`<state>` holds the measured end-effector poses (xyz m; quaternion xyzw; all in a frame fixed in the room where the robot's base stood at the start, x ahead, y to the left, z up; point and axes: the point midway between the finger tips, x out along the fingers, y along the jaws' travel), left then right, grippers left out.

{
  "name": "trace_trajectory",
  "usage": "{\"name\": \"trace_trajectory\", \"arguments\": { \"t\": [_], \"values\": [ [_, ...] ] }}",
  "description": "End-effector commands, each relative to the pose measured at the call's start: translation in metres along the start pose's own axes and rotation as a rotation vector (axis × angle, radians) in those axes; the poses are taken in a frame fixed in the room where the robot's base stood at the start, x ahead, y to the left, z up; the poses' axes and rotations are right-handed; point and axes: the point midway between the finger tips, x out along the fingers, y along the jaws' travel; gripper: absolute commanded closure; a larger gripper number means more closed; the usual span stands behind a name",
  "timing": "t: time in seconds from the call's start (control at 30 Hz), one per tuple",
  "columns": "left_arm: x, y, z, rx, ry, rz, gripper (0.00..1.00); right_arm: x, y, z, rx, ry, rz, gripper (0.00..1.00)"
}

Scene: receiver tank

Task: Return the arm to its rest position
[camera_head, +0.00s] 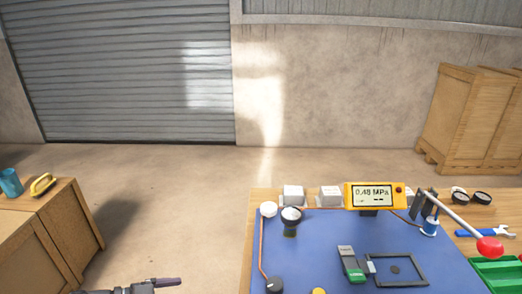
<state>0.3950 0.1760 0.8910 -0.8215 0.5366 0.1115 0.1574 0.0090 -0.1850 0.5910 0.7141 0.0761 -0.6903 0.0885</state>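Part of my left gripper (152,286) shows at the bottom edge, left of centre, as dark links with one purplish-grey finger pointing right. It is over the floor, apart from the workbench, and nothing is seen held in it. The rest of it is cut off by the frame, so its opening cannot be told. My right gripper and arm are not in view.
A workbench with a blue mat (330,250) fills the lower right. It bears a yellow gauge (373,196) reading 0,48 MPa, a red-knobbed lever (489,246), a blue wrench (485,232) and a green tray (497,272). A wooden crate (48,232) stands left. Floor between is clear.

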Motion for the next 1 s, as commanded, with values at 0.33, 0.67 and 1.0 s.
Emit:
{"name": "trace_trajectory", "arguments": {
  "t": [0.33,0.67,1.0],
  "values": [
    [0.044,0.025,0.091,-0.122,-0.145,-0.389,0.09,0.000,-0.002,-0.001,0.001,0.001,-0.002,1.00],
    [0.000,0.219,0.255,-0.581,-0.766,-0.607,0.09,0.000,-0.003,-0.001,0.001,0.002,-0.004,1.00],
    [-0.051,0.393,0.283,-0.889,-1.157,-0.494,0.09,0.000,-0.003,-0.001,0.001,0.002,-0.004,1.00]
  ]
}}
